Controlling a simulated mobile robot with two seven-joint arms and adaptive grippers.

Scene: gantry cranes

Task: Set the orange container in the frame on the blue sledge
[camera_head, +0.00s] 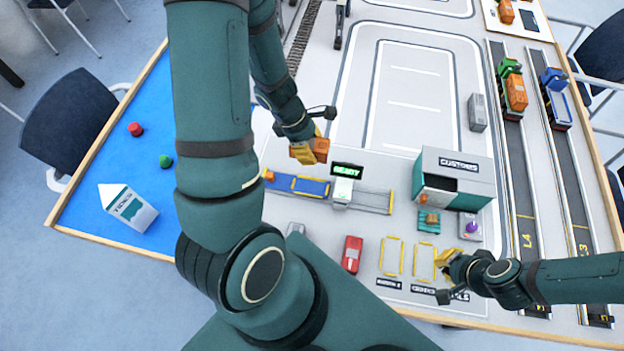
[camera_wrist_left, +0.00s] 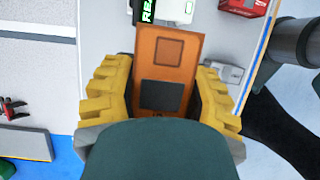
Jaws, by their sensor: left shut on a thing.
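My left gripper (camera_head: 308,150) is shut on the orange container (camera_head: 321,146), above the table just behind the conveyor-like track. In the left wrist view the orange container (camera_wrist_left: 177,50) sits between the two yellow fingers, with a dark patch on its face. The blue sledge (camera_head: 311,187) lies on the track below and in front of the container, with yellow frame edges around it. The container is apart from the sledge. My right gripper (camera_head: 446,262) is at the front right, near the yellow floor outlines; its finger opening is too small to tell.
A green "READY" display (camera_head: 347,169) and a white gate (camera_head: 342,190) stand on the track right of the sledge. The customs shed (camera_head: 465,170) stands further right. A red vehicle (camera_head: 352,253) is in front. Trucks (camera_head: 512,85) stand on the right lanes.

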